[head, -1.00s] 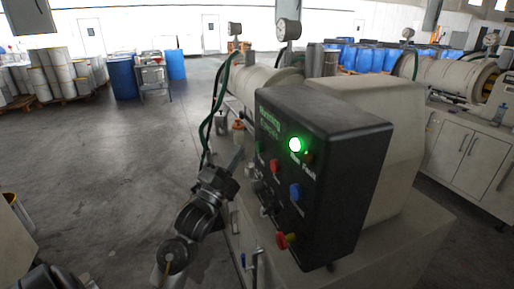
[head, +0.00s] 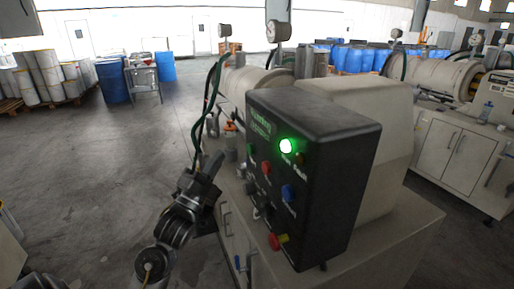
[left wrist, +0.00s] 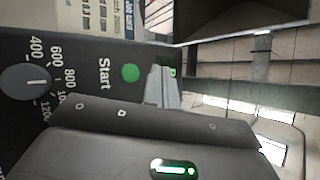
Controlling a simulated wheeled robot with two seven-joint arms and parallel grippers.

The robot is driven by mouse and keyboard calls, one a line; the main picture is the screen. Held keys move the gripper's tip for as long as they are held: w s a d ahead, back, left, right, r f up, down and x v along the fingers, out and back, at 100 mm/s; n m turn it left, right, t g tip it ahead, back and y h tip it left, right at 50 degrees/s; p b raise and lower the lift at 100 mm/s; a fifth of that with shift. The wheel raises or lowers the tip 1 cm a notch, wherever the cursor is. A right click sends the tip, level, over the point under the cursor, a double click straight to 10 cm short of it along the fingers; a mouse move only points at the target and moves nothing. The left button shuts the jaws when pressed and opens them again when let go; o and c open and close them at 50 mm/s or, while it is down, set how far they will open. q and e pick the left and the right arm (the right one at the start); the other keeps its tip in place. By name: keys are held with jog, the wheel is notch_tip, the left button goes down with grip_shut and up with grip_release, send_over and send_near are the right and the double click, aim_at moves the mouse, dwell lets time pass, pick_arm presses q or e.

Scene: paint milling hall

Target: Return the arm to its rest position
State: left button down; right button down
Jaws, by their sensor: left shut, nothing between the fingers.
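My left gripper (head: 212,163) is shut and empty. In the head view it points up and away, just left of the black control box (head: 313,175) and apart from it. In the left wrist view the shut fingers (left wrist: 161,88) stand in front of the panel, with the green Start button (left wrist: 130,73) beside them and a speed dial (left wrist: 25,82) at the left. The box carries a lit green lamp (head: 286,146), a red button (head: 266,168), a blue button (head: 288,192) and a red-and-yellow switch (head: 278,242). My right gripper is not in view.
The box sits on a mill cabinet (head: 405,222). Hoses (head: 199,125) and a gauge (head: 278,31) rise behind it. A second mill (head: 430,72) stands at the right. Blue drums (head: 112,82) and a metal cart (head: 143,80) stand far left. The floor (head: 95,165) at left is clear.

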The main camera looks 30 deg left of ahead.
pick_arm(q)
jog(key=s+d+f+n+g, duration=0.2)
jog(key=f+n+g, duration=0.1)
jog(key=f, duration=0.5)
jog(key=s+d+f+n+g+y, duration=0.1)
jog(key=d+f+n+g, duration=0.2)
jog(key=f, duration=0.5)
jog(key=s+d+f+n+g, duration=0.2)
jog(key=f+n+g, duration=0.15)
jog(key=f, duration=0.35)
jog(key=s+d+f+n+g, duration=0.25)
jog(key=s+f+g, duration=0.2)
jog(key=s, duration=0.25)
jog(key=s+d+f+n+g+h, duration=0.1)
jog(key=s+d+f+g, duration=0.2)
jog(key=s+f, duration=0.3)
jog(key=s+d+f+n+g, duration=0.25)
jog(key=s+f+g, duration=0.2)
jog(key=s, duration=0.25)
notch_tip(320, 180, down, 26)
jog(key=s+m, duration=0.1)
jog(key=s+a+f+g, duration=0.2)
jog(key=s+f, duration=1.3)
jog(key=s, duration=0.1)
jog(key=shift+s+a+f, duration=0.2)
jog(key=shift+a, duration=0.2)
